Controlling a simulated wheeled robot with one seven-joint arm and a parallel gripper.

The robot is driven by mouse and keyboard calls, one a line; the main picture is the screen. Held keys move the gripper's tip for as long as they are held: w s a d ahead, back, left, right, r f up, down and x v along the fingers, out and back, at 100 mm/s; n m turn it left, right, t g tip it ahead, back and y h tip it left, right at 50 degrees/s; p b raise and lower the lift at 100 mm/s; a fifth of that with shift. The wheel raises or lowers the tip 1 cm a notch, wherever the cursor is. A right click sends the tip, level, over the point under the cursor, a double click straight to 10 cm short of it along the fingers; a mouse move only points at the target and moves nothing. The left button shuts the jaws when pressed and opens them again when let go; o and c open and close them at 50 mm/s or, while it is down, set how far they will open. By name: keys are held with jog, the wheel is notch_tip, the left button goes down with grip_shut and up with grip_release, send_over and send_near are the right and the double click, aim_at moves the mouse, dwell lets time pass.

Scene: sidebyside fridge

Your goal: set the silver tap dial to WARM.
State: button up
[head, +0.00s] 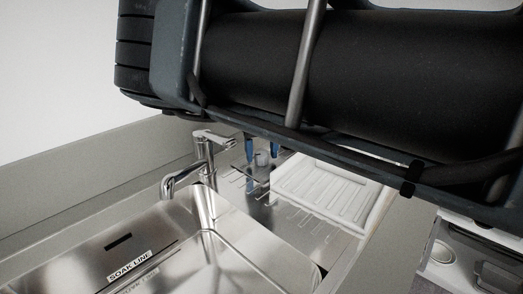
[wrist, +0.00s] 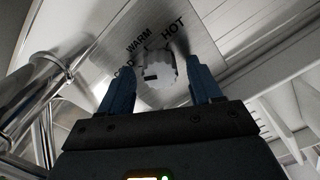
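The silver tap dial (wrist: 160,68) is a scalloped round knob on a metal plate marked WARM, HOT and a partly covered word that looks like COLD. A small dark mark on the dial lies left of its middle, on the side of the partly covered word. My gripper (wrist: 161,62) is open, with one blue finger on each side of the dial; I cannot tell whether either finger touches it. In the head view the dial (head: 262,158) shows small between the fingertips of my gripper (head: 262,151), behind the sink.
A chrome tap (head: 203,165) stands just left of my gripper, and its pipes (wrist: 35,95) fill the left of the wrist view. A steel sink (head: 225,262) lies in front. A white ribbed drain tray (head: 325,190) is close on the right. My arm covers the upper right of the head view.

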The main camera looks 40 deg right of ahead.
jog(key=c, duration=1)
jog(key=shift+m, duration=0.3)
jog(key=m+b, duration=0.1)
jog(key=m, duration=0.4)
jog(key=shift+m, duration=0.3)
jog(key=m+b, duration=0.1)
jog(key=m, duration=0.4)
jog(key=shift+w+r, duration=0.1)
jog(key=shift+m, duration=0.4)
jog(key=o, duration=1)
jog(key=shift+o, duration=0.2)
